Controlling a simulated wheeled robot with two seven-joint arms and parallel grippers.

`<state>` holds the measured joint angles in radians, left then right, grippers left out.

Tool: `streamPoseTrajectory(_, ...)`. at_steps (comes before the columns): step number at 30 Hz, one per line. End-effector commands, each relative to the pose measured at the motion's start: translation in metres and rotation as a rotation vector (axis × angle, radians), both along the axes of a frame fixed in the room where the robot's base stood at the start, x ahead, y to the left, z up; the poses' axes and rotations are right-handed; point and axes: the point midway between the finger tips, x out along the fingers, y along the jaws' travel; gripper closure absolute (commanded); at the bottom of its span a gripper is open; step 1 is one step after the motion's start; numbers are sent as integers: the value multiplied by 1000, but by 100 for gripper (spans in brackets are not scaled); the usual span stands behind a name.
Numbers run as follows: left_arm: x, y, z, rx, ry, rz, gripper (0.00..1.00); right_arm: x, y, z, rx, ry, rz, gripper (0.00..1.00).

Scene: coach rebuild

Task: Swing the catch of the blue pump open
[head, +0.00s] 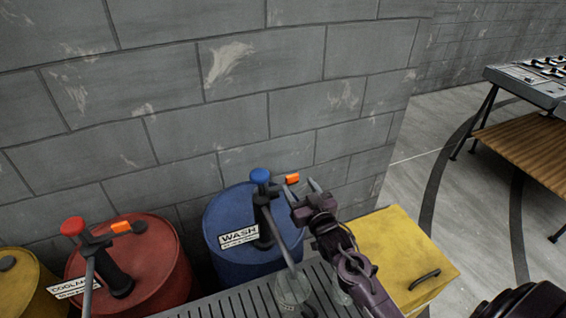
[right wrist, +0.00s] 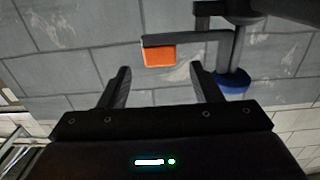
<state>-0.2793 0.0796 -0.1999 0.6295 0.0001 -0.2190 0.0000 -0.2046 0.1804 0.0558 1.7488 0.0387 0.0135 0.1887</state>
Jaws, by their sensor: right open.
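The blue pump has a blue knob (head: 260,175) on top of a dark post and stands on the blue drum (head: 228,208) labelled WASH. Its orange catch (head: 292,178) sticks out to the right of the knob, at the end of a dark arm. My right gripper (head: 302,186) is open and empty, with its fingertips close to the catch. In the right wrist view the orange catch (right wrist: 160,56) lies beyond the fingertips, between their lines, and does not seem touched. The blue knob (right wrist: 233,82) is to its right. My left gripper is out of view.
A red drum (head: 150,255) with a similar red-knobbed pump stands to the left, then a yellow drum (head: 22,278). A clear jar (head: 291,287) stands on the slatted grate (head: 235,303) below the spout. A yellow box (head: 405,245) is right of my arm. A block wall is close behind.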

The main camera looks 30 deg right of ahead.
Motion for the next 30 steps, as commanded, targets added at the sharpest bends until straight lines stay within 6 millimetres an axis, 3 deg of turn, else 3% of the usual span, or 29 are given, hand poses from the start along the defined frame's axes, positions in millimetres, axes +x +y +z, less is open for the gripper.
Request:
streamPoseTrajectory(13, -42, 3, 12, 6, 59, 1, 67, 60, -3, 2, 0, -1, 0, 42)
streamPoseTrajectory(18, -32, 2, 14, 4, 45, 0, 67, 74, -4, 0, 0, 1, 0, 42)
streamPoseTrajectory(24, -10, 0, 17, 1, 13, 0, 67, 77, -4, 0, 0, 1, 1, 42)
streamPoseTrajectory(28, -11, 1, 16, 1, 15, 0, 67, 77, -4, -1, 0, 1, 1, 42)
streamPoseTrajectory(30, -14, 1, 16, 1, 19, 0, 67, 77, -4, -1, 0, 1, 1, 51)
